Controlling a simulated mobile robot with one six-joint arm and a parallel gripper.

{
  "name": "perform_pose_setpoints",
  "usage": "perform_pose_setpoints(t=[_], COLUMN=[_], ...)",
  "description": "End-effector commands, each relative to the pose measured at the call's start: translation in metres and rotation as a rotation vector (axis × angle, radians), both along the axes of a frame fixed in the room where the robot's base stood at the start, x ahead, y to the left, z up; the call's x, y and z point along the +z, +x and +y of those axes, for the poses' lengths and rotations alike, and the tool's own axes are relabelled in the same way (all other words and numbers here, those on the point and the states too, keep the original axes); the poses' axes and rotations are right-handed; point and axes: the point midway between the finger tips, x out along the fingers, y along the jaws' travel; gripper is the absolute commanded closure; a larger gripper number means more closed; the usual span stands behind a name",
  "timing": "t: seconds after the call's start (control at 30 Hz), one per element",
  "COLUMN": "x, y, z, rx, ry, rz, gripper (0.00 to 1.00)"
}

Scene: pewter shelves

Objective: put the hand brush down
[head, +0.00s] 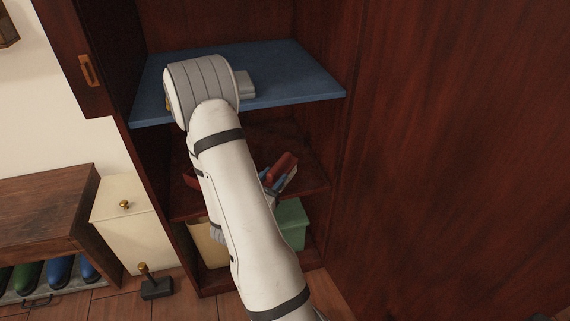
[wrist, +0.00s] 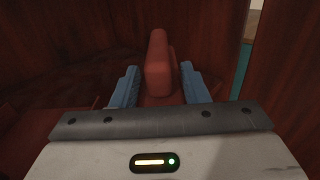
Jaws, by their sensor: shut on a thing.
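The hand brush (head: 284,166) is a red, blocky thing at my gripper, over the dark wooden middle shelf (head: 312,172) of the cabinet in the head view. In the wrist view the brush (wrist: 158,62) stands upright between the blue fingers. My gripper (wrist: 160,88) is shut on it. In the head view my gripper (head: 278,179) shows partly beside my arm, below the blue shelf. Whether the brush touches the shelf, I cannot tell. My arm hides part of the middle shelf.
Another red thing (head: 189,176) shows left of my arm on the middle shelf. A green box (head: 292,224) and a cream box (head: 207,245) stand below. The cabinet's side wall (head: 345,130) is close on the right.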

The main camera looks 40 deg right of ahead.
Motion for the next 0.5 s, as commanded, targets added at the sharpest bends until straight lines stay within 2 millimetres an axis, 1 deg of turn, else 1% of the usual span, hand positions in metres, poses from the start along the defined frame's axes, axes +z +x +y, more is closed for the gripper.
perform_pose_setpoints(t=[0.03,0.1,0.3,0.4,0.5], x=[-0.001,-0.002,-0.001,-0.001,0.0], y=[0.002,0.007,0.02,0.026,0.029], z=[-0.017,-0.036,-0.087,-0.104,-0.114], rx=[-0.01,-0.013,-0.014,-0.013,-0.012], ry=[-0.002,-0.003,-0.003,-0.003,-0.002], rz=[-0.006,-0.005,-0.004,-0.003,-0.001], gripper=[0.86,0.86,0.86,0.86,0.86])
